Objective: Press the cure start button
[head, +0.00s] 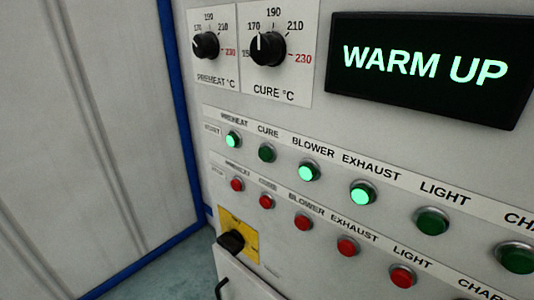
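The cure start button (267,153) is the dark green button under the CURE label in the upper row of the control panel. It looks unlit, while the preheat button (232,140) to its left and the blower button (309,172) to its right glow bright green. Below it, in the lower row, is the red cure button (266,201). Neither of my grippers shows in the head view, and nothing covers the cure start button.
The exhaust button (362,193) is lit; the light button (432,221) is dark. A display (430,66) reads WARM UP. Preheat (206,45) and cure (267,48) dials sit above. A black rotary switch (231,242) on a yellow plate sticks out below.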

